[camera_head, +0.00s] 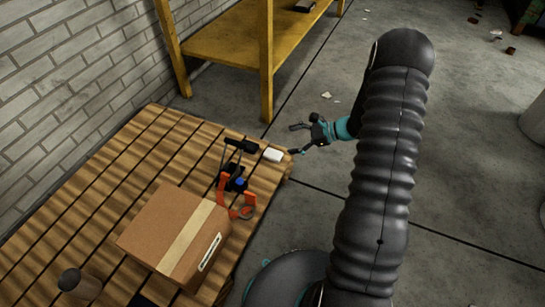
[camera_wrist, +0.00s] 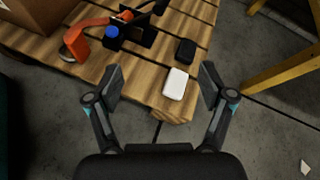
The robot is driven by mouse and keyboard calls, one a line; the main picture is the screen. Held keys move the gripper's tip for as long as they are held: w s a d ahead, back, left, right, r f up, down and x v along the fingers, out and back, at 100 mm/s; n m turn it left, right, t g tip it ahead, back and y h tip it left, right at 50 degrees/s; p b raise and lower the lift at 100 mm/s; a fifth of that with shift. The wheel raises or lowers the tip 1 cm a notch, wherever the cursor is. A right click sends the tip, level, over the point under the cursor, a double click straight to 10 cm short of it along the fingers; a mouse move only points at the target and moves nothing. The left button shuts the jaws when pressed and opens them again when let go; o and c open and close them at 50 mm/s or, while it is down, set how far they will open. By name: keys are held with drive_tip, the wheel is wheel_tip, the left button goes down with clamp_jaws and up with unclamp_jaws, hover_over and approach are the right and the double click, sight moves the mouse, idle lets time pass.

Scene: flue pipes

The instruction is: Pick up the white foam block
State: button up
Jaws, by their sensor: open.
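The white foam block (camera_head: 274,155) lies flat near the corner of the slatted wooden pallet table (camera_head: 110,150). In the wrist view the white block (camera_wrist: 175,84) shows between my open fingers and beyond their tips, nearer the right finger. My gripper (camera_head: 297,139) is open and empty, just to the right of the block in the head view, by the table's edge. It also shows in the wrist view (camera_wrist: 158,80). I cannot tell its exact height above the table.
A small black item (camera_wrist: 185,51) lies close behind the block. An orange and black device with a blue knob (camera_head: 236,184) and a cardboard box (camera_head: 175,235) stand nearby. A yellow shelf (camera_head: 266,60) stands beyond the table.

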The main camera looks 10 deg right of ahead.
drive_tip(key=w+d+f+m+t, duration=0.1)
drive_tip(key=d+f+m+t, duration=0.15)
drive_tip(key=f, duration=0.35)
drive_tip(key=w+d+f+m+t, duration=0.1)
drive_tip(key=d+f+m, duration=0.15)
drive_tip(key=f, duration=0.45)
drive_tip(key=b, duration=0.1)
approach(273, 153)
drive_tip(key=shift+m, duration=0.3)
drive_tip(key=x, duration=0.4)
drive_tip(key=shift+s+a+f, duration=0.1)
drive_tip(key=shift+s+f, duration=0.15)
drive_tip(key=shift+w+r+x, duration=0.1)
drive_tip(key=shift+x, duration=1.45)
drive_tip(key=shift+w+r+x, duration=0.15)
drive_tip(key=shift+x, duration=1.4)
drive_tip(key=c, duration=1)
